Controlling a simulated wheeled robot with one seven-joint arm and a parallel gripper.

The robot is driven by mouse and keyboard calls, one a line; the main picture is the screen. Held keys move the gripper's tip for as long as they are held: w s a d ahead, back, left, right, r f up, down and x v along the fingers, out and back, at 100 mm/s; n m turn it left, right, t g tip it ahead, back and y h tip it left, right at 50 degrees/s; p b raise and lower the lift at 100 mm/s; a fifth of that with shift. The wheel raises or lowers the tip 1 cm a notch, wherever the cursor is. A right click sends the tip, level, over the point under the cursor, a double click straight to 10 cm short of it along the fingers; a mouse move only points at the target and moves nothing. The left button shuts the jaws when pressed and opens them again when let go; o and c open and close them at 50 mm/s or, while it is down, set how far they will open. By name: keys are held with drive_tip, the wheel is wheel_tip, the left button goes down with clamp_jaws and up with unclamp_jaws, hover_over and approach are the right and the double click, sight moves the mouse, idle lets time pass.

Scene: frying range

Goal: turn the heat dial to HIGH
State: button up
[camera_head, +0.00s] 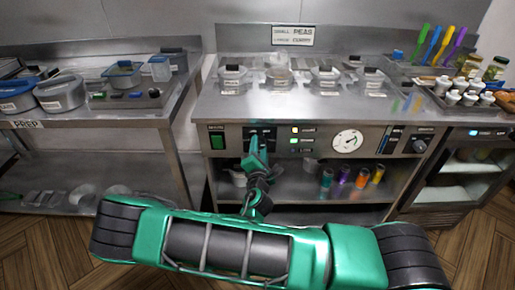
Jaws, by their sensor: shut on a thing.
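The steel range has a front control panel (300,132). A dark plate (262,131) with small light marks sits left of centre on it. My green gripper (256,146) reaches up to this plate and is shut on the heat dial there. The gripper and wrist cover the dial, so its pointer and setting cannot be read. A round white gauge (347,141) with a needle is right of the plate. Lit indicators (295,135) lie between them.
Another dark knob (419,146) is at the panel's right end. A green switch (217,139) is at the left. Lidded containers (325,76) stand on the counter above. Colored bottles (362,177) stand on the shelf below. A prep table (130,112) is to the left.

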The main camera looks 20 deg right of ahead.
drive_tip(key=shift+m, duration=0.9)
drive_tip(key=o, duration=1.1)
drive_tip(key=v, duration=1)
drive_tip(key=shift+s+a, duration=0.15)
drive_tip(key=shift+s, duration=0.1)
